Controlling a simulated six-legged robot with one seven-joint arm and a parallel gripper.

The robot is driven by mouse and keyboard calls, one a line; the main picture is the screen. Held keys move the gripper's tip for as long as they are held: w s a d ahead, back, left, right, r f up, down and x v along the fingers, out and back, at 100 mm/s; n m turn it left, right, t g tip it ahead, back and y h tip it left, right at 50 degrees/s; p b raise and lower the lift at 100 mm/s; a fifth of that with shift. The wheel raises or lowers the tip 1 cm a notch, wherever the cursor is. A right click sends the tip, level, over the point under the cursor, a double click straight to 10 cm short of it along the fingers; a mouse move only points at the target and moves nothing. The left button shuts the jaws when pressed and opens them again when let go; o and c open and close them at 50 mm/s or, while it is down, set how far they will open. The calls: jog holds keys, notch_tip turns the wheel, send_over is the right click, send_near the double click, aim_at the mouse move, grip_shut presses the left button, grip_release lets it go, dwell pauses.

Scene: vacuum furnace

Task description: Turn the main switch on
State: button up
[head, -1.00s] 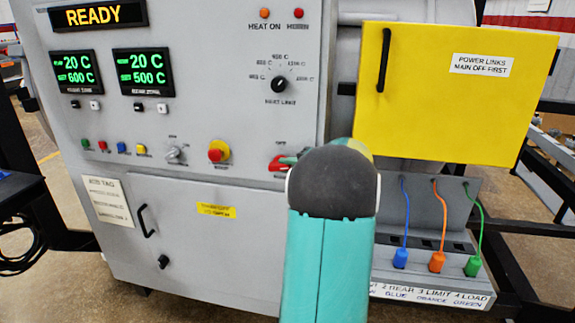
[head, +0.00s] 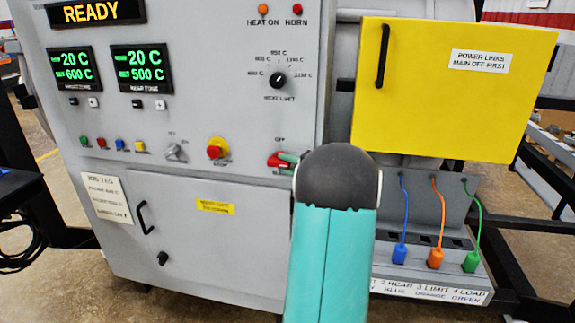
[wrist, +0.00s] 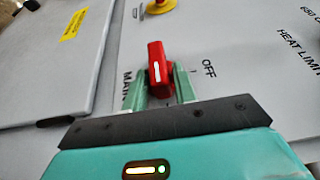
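The main switch (head: 276,160) is a red rotary handle with a white line, low on the right of the grey panel. In the wrist view the switch (wrist: 157,65) lies between the two green fingers of my gripper (wrist: 160,86). The fingers lie close along both sides of the handle and look shut on it. The word OFF is right of the handle there and MAIN is lower left. The handle's white line points to neither word. In the head view, my dark wrist and teal arm cover the panel just right of the switch, with the fingertips (head: 287,163) at its right.
A yellow emergency button (head: 217,148) with a red cap sits left of the switch. A heat-limit knob (head: 278,80) is above. A yellow cover (head: 440,90) marked "main off first" stands right. Blue, orange and green plugs (head: 436,257) hang below it. The display (head: 95,12) reads READY.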

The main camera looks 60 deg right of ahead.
jog(key=shift+o, duration=0.9)
jog(key=shift+s, duration=0.2)
jog(key=s, duration=1.3)
jog(key=shift+s+d+f, duration=0.15)
jog(key=shift+s, duration=0.05)
